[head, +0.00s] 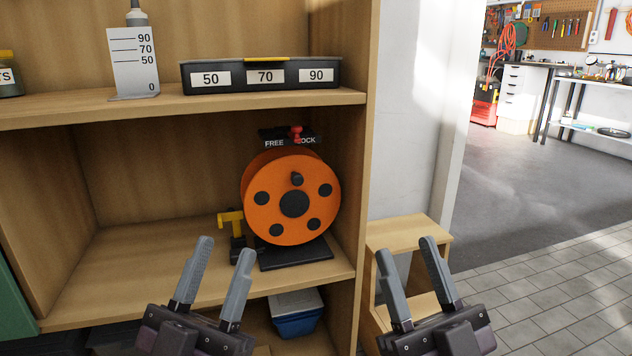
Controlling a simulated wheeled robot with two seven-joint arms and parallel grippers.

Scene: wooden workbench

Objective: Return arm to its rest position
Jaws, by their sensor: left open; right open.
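My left gripper (214,274) is at the bottom of the head view, in front of the lower shelf. Its two grey fingers point up and stand apart with nothing between them. My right gripper (412,272) is at the bottom right of centre, in front of a wooden step stool (408,232). Its fingers also stand apart and are empty. Both grippers appear apart from the things behind them. My arms behind the grippers are mostly out of view below.
A wooden shelf unit (352,97) stands ahead. It holds an orange reel (270,213) with a FREE/LOCK lever (296,133), a yellow-handled part (231,217), a black box (260,90) labelled 50, 70, 90, and a white scale plate (134,72). A blue bin (296,318) sits below. Open floor lies right.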

